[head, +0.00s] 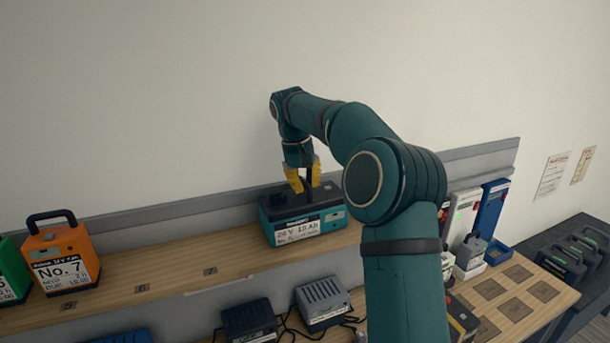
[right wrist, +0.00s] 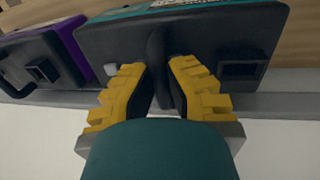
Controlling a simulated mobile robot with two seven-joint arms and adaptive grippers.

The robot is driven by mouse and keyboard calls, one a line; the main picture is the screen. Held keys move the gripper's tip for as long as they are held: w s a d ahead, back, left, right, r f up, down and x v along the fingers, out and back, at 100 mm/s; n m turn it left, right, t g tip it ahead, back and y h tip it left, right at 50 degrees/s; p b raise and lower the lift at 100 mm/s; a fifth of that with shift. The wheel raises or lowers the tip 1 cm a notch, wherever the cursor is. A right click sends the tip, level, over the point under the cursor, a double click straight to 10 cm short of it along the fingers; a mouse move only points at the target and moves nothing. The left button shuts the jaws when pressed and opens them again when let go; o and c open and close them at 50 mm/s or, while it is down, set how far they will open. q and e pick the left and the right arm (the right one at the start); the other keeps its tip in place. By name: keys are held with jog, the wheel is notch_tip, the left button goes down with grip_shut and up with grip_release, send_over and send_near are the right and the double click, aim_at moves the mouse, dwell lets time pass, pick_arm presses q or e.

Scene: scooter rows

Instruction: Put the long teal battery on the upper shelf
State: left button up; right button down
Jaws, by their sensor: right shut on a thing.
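The long teal battery (head: 302,228) has a black top and a white label reading 24 V. It is upright at the upper shelf (head: 185,262), on it or just above it; I cannot tell whether its base touches. My right gripper (head: 304,184) comes down from above, and its yellow fingers are shut on the battery's black handle. The right wrist view shows the fingers (right wrist: 158,95) on both sides of the handle, with the black top of the battery (right wrist: 205,45) behind. My left gripper is not in view.
A purple battery (right wrist: 45,55) stands beside the teal one in the right wrist view. An orange battery (head: 62,262) and a green one (head: 12,275) stand at left. Grey chargers (head: 322,301) and cables lie below. White and blue units (head: 490,215) stand at right.

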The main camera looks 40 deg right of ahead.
aim_at(297, 198)
jog(key=c, duration=1.1)
grip_release()
jog(key=shift+s+a, duration=0.1)
jog(key=shift+c, duration=0.2)
notch_tip(297, 198, up, 12)
jog(key=a+p, duration=0.1)
jog(key=a, duration=0.1)
jog(key=shift+w+f, duration=0.2)
jog(key=shift+w, duration=0.15)
